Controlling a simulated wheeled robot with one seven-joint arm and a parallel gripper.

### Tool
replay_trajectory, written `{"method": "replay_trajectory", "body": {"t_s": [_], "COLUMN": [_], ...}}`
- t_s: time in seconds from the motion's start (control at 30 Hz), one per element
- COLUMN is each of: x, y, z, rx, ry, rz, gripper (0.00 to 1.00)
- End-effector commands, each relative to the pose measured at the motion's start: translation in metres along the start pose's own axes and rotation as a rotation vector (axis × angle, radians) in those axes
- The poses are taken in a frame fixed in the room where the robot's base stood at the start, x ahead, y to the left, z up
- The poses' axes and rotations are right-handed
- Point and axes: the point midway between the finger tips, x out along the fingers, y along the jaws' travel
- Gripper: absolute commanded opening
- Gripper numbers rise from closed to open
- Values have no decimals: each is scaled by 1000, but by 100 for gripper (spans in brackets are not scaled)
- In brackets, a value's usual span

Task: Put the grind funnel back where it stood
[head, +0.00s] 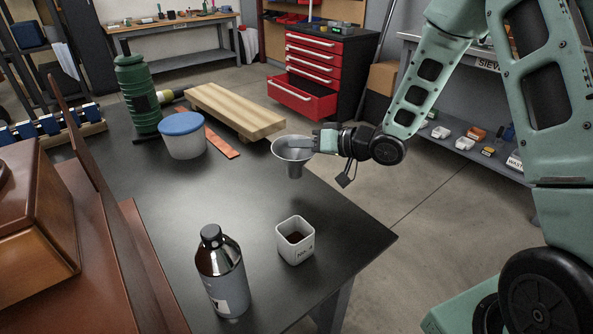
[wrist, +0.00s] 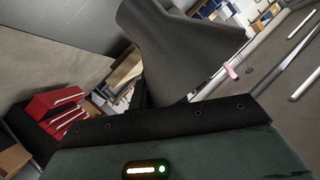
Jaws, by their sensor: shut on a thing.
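The grind funnel (head: 293,151) is a grey metal cone with a wide mouth and a short narrow spout. It is upright, spout down, and appears held above the black table. My gripper (head: 318,143) is shut on the funnel's right side near its rim. In the wrist view the funnel (wrist: 172,50) is a large grey shape beyond the dark edge of my gripper. The fingertips are largely hidden there.
A white square cup (head: 283,245) with dark grounds stands near the table's front right edge. A dark bottle (head: 224,280) is left of it. A blue-lidded tub (head: 184,145), green flask (head: 137,92) and wooden block (head: 222,105) stand farther back. The black table (head: 180,212) is clear mid-surface.

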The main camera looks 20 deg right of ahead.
Motion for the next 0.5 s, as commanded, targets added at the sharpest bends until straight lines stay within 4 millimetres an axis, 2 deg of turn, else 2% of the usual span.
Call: {"method": "replay_trajectory", "body": {"t_s": [0.4,0.5], "x": [15,16], "y": [25,27], "z": [38,41], "rx": [2,-1], "ry": [0,1], "rz": [-1,-1], "gripper": [0,0]}}
